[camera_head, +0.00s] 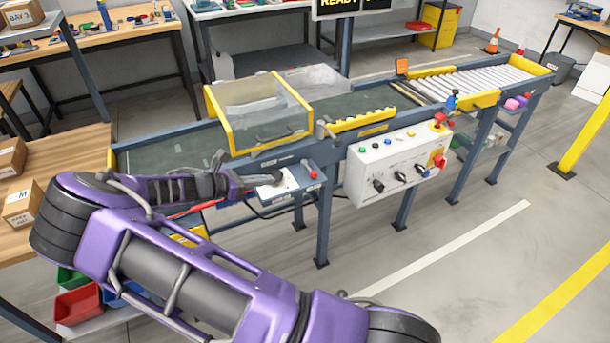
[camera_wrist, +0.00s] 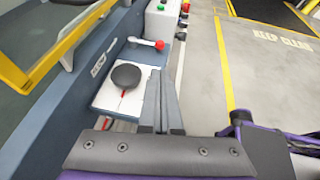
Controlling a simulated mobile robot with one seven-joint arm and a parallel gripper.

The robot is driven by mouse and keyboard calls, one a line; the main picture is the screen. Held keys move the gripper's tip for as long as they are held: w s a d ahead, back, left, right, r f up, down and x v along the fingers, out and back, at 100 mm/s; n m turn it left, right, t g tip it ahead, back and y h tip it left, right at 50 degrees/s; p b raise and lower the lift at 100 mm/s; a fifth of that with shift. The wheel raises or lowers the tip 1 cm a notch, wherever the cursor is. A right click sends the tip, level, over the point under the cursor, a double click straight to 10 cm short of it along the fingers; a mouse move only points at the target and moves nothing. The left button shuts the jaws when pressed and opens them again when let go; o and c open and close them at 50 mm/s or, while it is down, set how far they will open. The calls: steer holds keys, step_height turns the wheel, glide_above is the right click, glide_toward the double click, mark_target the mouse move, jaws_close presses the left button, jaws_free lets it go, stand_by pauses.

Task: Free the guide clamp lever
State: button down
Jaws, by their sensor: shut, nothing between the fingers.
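A small lever with a red knob (camera_head: 312,174) sits on a blue-grey bracket at the conveyor's front side. It also shows in the wrist view (camera_wrist: 158,45), lying roughly level; I cannot tell for certain that it is the guide clamp lever. Beside it is a white plate (camera_wrist: 108,97) with a round dark knob (camera_wrist: 125,76) and a red mark on the plate. My gripper (camera_head: 252,181) is over this bracket, left of the red knob. In the wrist view my fingers (camera_wrist: 161,102) are shut and empty, just right of the dark knob. Whether they touch anything is unclear.
A conveyor (camera_head: 165,151) runs behind the bracket, with a clear yellow-framed guard (camera_head: 262,108) over it. A white control box (camera_head: 400,163) with buttons and knobs hangs to the right. The floor (camera_head: 430,270) in front is open. A wooden table (camera_head: 75,155) stands at left.

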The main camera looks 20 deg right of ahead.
mark_target(311, 175)
steer(key=x, duration=1.4)
